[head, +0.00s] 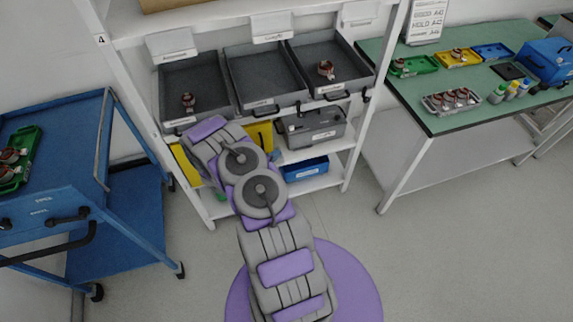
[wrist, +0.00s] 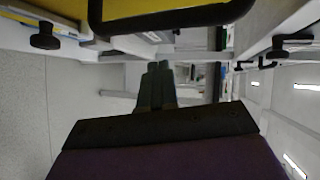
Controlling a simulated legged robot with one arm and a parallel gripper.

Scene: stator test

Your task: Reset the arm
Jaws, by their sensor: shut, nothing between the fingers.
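My gripper (wrist: 160,66) shows in the wrist view with its two dark fingers together and nothing between them. My grey and purple arm (head: 285,268) reaches forward from my body in the head view, with its far part in front of the shelf rack. The fingers cannot be made out in the head view. A dark-edged yellow thing (wrist: 165,8) fills the top of the wrist view, close by.
The rack holds three grey trays; the left tray (head: 192,78) and right tray (head: 338,52) each hold a stator, and the middle tray (head: 262,78) looks empty. A blue cart (head: 60,190) stands left. A green-topped table (head: 440,122) with several items stands right. Floor between is clear.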

